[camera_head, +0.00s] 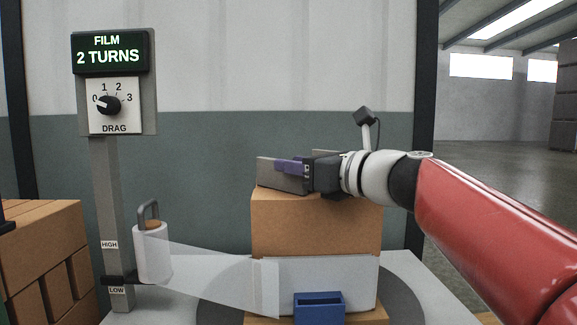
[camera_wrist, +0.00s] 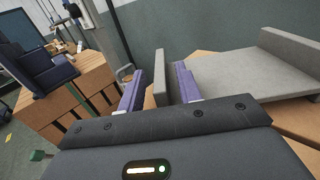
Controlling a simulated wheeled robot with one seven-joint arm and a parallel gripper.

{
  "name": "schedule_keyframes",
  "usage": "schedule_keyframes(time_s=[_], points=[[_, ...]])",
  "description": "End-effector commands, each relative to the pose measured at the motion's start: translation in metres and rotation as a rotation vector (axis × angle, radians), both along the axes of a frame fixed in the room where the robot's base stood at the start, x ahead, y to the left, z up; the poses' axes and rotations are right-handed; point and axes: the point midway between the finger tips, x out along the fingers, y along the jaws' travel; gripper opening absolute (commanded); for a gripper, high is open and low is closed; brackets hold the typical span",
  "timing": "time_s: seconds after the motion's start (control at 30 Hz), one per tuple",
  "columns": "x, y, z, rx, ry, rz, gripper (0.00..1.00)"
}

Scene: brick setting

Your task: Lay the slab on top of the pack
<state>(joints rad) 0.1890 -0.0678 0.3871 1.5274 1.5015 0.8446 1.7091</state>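The grey slab (camera_head: 283,176), a board with raised lips, lies on top of the brown pack (camera_head: 315,225). In the wrist view the slab (camera_wrist: 240,77) looks flat on the pack top, with brown showing around it. My gripper (camera_head: 292,168) reaches in from the right at the slab. In the wrist view its purple fingers (camera_wrist: 160,88) stand either side of the slab's near lip, with a visible gap on the left finger's side, so it looks open around the lip. The slab's far side is partly hidden by my gripper in the head view.
Film (camera_head: 215,275) runs from a roll (camera_head: 152,252) on the post (camera_head: 107,200) to the pack's lower part. A sign (camera_head: 108,52) reads "FILM 2 TURNS"; the drag knob (camera_head: 108,105) points near 0. A blue holder (camera_head: 319,308) sits in front. Boxes (camera_head: 45,255) stand left.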

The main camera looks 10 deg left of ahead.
Motion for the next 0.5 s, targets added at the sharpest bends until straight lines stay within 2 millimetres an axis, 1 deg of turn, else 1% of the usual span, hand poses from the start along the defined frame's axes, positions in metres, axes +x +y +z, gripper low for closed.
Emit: schedule_keyframes(time_s=[0.03, 0.1, 0.3, 0.4, 0.5], points=[[-0.006, -0.010, -0.001, -0.001, -0.003, -0.005, 0.34], [-0.014, -0.024, -0.001, -0.002, -0.003, -0.005, 0.34], [-0.035, -0.059, -0.001, 0.000, -0.002, -0.003, 0.34], [-0.042, -0.072, -0.001, 0.000, 0.000, -0.003, 0.34], [-0.047, -0.080, -0.001, 0.000, 0.000, -0.001, 0.34]])
